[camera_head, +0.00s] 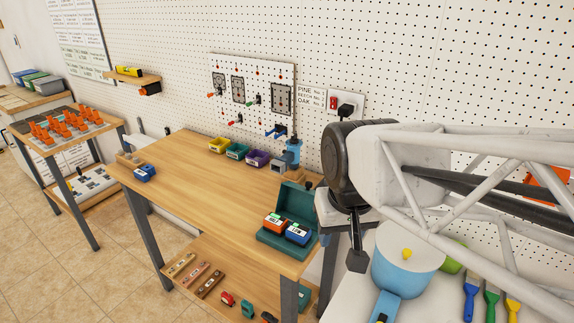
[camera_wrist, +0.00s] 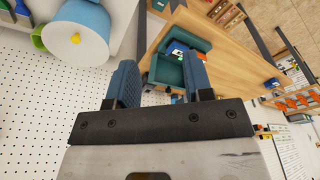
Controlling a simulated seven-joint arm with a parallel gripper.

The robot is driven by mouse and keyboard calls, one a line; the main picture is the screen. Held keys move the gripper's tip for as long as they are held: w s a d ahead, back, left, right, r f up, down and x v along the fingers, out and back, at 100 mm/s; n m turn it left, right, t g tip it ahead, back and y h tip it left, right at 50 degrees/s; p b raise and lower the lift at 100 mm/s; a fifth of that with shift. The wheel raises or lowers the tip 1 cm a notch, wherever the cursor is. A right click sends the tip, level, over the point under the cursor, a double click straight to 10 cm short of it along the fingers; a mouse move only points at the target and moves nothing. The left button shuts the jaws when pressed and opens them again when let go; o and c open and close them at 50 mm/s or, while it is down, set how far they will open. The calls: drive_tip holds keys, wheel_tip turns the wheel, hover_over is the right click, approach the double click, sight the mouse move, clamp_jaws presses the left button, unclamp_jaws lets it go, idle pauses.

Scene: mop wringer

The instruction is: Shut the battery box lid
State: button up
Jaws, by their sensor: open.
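The battery box (camera_head: 281,248) is a teal case on the right end of the wooden workbench. Its lid (camera_head: 296,201) stands raised at the back, on the wall side. An orange battery (camera_head: 275,224) and a blue battery (camera_head: 298,234) sit side by side in it. My gripper (camera_head: 357,258) hangs to the right of the box, apart from it, pointing down. In the wrist view my gripper (camera_wrist: 160,85) has its two blue fingers spread with nothing held. The teal lid (camera_wrist: 168,71) shows beyond and between the fingers, partly covered by the right one.
A blue vise-like tool (camera_head: 292,155) stands behind the box, near coloured bins (camera_head: 238,151). The workbench (camera_head: 190,190) is mostly clear left of the box.

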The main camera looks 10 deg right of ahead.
drive_tip(key=w+d+r+m+g, duration=0.1)
drive_tip(key=w+m+g, duration=0.1)
drive_tip(key=w, duration=0.9)
drive_tip(key=m+g+y, duration=0.3)
drive_tip(key=m, duration=0.3)
approach(309, 182)
drive_tip(key=f, duration=0.2)
drive_tip(key=shift+a, duration=0.1)
drive_tip(key=shift+x, duration=3.9)
drive_tip(key=shift+s, duration=0.15)
clamp_jaws()
